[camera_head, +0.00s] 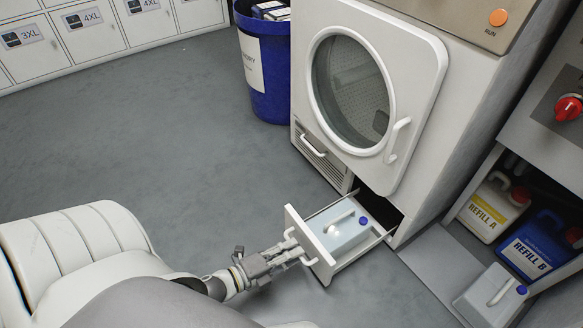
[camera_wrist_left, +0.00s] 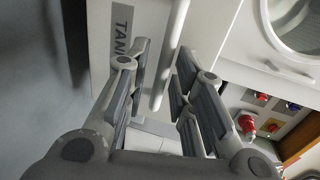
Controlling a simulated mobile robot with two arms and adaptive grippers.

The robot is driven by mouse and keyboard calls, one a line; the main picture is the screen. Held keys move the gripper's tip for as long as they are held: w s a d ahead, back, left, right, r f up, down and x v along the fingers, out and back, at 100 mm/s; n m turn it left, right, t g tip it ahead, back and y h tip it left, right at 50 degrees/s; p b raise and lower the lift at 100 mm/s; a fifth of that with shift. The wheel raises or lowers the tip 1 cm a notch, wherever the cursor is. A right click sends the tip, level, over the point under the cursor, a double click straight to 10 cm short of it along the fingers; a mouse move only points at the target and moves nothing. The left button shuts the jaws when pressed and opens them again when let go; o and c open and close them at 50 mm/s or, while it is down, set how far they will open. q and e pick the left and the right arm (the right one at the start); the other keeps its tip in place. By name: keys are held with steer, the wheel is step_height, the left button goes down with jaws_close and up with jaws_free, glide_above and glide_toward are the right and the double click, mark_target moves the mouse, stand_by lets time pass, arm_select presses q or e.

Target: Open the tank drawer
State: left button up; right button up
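The tank drawer (camera_head: 304,238) is pulled out from the bottom of the white machine in the head view. A pale tank (camera_head: 345,236) with a blue cap sits inside it. My left gripper (camera_head: 292,250) is at the drawer's front. In the left wrist view, the drawer front (camera_wrist_left: 110,85) carries a partly hidden "TANK" label. The white drawer handle (camera_wrist_left: 172,50) runs between the fingers of my left gripper (camera_wrist_left: 165,85). The fingers stand apart on either side of the handle, with gaps visible. My right gripper is not in view.
The machine's round door (camera_head: 352,90) is shut above the drawer. A blue bin (camera_head: 266,75) stands left of the machine. Refill canisters (camera_head: 490,208) and a pale canister (camera_head: 488,298) are at the right. Grey floor is clear at the left, before white lockers (camera_head: 85,30).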

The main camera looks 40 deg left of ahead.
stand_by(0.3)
arm_select(q)
steer(key=v, duration=1.2)
